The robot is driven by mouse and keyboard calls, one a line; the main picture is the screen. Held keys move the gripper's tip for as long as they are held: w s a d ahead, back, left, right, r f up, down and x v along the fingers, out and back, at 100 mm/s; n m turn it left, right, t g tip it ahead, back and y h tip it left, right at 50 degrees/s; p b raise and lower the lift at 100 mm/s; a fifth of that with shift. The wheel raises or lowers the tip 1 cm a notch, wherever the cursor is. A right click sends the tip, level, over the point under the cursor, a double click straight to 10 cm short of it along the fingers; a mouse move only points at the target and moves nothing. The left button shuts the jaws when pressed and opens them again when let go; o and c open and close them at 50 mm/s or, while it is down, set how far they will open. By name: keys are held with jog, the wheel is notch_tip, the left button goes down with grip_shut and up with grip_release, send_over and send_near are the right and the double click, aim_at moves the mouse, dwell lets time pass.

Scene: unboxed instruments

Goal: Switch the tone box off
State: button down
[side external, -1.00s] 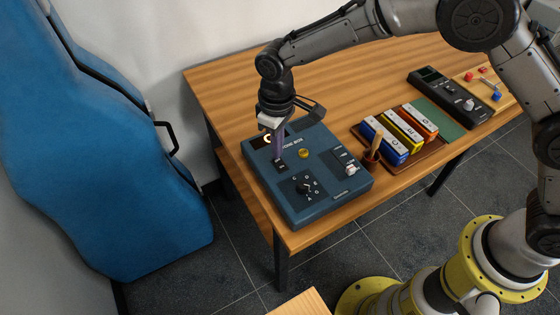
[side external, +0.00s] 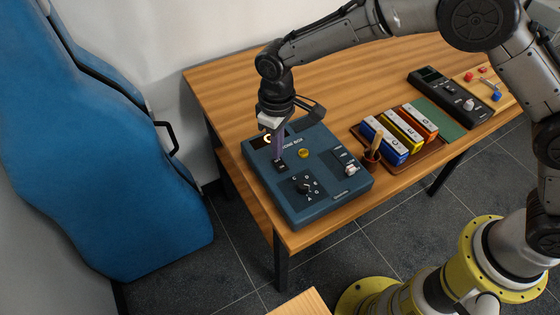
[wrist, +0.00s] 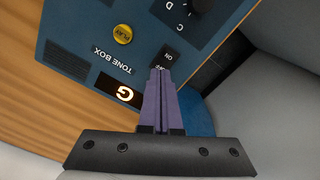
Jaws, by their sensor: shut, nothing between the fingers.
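The tone box (side external: 327,196) is a dark blue box near the front left corner of the table. It carries a yellow button (side external: 303,153), a dial (side external: 305,186), a white-knobbed slider (side external: 351,169) and a lit display. My gripper (side external: 278,158) is shut, with its tips down at the small black switch plate on the box's left part. In the wrist view the tone box (wrist: 85,35) shows a lit "G" display (wrist: 120,90) and a yellow PLAY button (wrist: 122,34). The purple fingers (wrist: 160,75) end by the ON/OFF label (wrist: 168,55) and hide most of the switch.
A brown tray (side external: 437,157) holds blue, yellow and orange labelled blocks. A black device (side external: 455,97) and a board with coloured pieces (side external: 487,88) lie farther right. The table's back left (side external: 235,85) is clear.

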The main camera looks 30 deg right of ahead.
jog(key=shift+f, duration=0.95)
dwell(0.6)
jog(key=shift+r, duration=3.55)
